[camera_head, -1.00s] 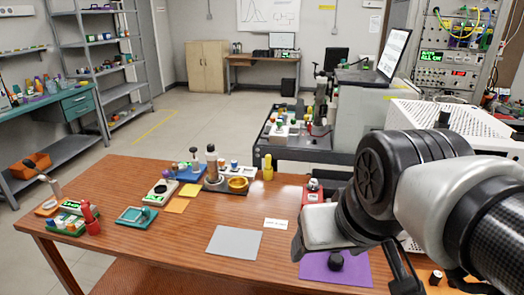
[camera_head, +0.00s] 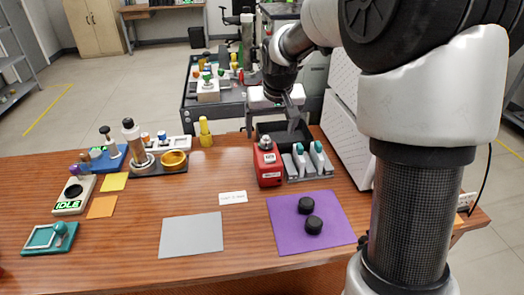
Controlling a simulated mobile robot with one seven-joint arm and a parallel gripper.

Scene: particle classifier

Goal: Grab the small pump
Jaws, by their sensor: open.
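A small red box-shaped device (camera_head: 268,166) with a pale cap and a white label stands upright on the wooden table. It may be the small pump, but I cannot read its label. My gripper (camera_head: 272,122) hangs above and slightly behind it in the picture, with its two fingers spread apart and nothing between them. The fingers look apart from the device. How far they are from it in depth I cannot tell.
A grey rack (camera_head: 310,175) with teal-topped handheld items stands right beside the red device. A dark bin (camera_head: 284,131) is behind. A purple mat (camera_head: 288,239) with two black knobs lies in front. A grey mat (camera_head: 191,235) lies on the wooden table (camera_head: 130,275).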

